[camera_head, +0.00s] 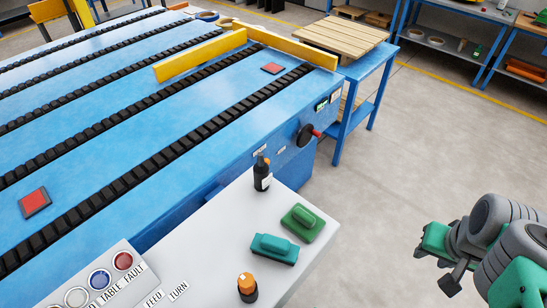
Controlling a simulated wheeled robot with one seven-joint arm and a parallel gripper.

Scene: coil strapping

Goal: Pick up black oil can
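A black oil can (262,182) with a pale label and an orange spout stands upright at the far end of the white worktop. My gripper (450,284) is at the lower right, over the floor and well apart from both. Its fingers are small and partly hidden by my arm, so its opening is unclear.
A green block-like object (303,222) and a teal one (274,249) lie between the two containers on the white worktop (215,240). A button panel (88,285) is at lower left. A blue roller table (130,155) stands behind. Open floor (400,170) lies right.

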